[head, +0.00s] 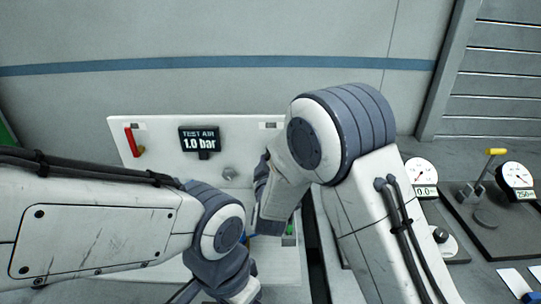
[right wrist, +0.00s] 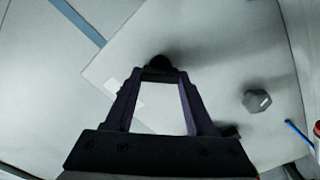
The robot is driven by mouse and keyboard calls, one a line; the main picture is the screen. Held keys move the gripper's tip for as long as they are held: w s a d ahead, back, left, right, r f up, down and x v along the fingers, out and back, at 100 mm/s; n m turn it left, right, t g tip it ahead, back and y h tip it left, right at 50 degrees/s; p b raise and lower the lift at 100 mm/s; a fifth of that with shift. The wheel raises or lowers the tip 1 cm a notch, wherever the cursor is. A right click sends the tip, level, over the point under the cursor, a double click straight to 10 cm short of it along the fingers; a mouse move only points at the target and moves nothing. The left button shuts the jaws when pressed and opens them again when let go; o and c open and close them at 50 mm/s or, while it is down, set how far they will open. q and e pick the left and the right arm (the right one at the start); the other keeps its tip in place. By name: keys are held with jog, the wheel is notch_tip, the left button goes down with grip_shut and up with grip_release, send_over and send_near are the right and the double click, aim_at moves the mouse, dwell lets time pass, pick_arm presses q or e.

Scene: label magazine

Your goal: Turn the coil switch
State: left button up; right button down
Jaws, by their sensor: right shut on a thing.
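In the right wrist view my right gripper (right wrist: 162,80) is shut on a small dark knob (right wrist: 159,62) on the pale panel (right wrist: 215,45). The fingertips meet at the knob and partly cover it. I take it for the coil switch, but no marking on it is readable. In the head view the white panel (head: 165,125) stands upright behind my arms. My right forearm and wrist hide the right fingertips and the knob there. My left wrist is at the bottom centre, and its fingers are not visible.
A grey faceted knob (right wrist: 257,101) sits on the panel beside my right gripper. The panel carries a display (head: 199,140) reading TEST AIR 1.0 bar and a red handle (head: 132,142). Gauges (head: 421,173) and a yellow-handled lever (head: 493,153) stand at the right. My arms crowd the middle.

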dwell(0.4)
jog(key=shift+c, duration=1.2)
grip_release()
jog(key=shift+s, duration=0.1)
jog(key=s+b, duration=0.1)
jog(key=s, duration=0.9)
jog(key=shift+s+b, duration=0.15)
jog(key=shift+b, duration=0.2)
